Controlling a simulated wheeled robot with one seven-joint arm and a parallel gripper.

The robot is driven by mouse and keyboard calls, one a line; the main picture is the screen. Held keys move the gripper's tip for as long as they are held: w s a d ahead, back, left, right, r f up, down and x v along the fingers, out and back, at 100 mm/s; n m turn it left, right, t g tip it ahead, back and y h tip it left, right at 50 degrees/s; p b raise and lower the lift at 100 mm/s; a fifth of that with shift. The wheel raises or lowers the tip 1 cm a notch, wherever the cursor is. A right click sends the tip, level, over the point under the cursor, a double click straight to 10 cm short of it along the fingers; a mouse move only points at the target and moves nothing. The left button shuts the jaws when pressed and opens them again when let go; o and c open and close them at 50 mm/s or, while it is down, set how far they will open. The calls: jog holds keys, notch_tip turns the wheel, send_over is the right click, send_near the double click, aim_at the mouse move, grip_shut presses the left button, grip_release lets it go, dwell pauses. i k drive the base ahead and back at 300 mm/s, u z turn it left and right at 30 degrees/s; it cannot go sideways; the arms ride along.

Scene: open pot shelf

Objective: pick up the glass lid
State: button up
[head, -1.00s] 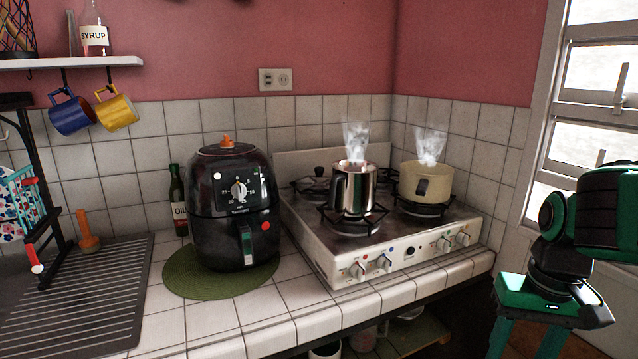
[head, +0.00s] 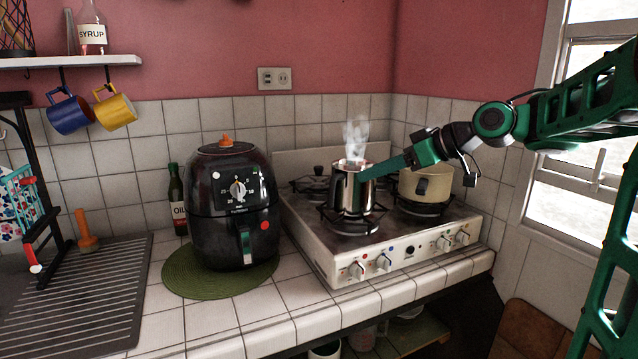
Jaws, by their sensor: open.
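A lid with a dark knob, likely the glass lid (head: 314,183), sits at the back left of the stove, behind the steel pot. It is small in the picture, and the steel pot's handle side hides part of its right. My gripper (head: 366,172) reaches in from the right above the stove. Its green fingers overlap the right edge of the steel pot (head: 350,192) in the picture; I cannot tell whether they touch it. The gripper is open, with nothing seen between the fingers, and is to the right of the lid.
The steel pot steams on the front left burner, between gripper and lid in the picture. A cream pot (head: 428,186) stands on the right burner, below my arm. A black air fryer (head: 235,210) stands left of the stove (head: 318,258). A window is on the right.

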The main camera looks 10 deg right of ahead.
aim_at(318, 178)
jog(key=u, duration=0.05)
jog(key=i, duration=1)
jog(key=z, duration=0.05)
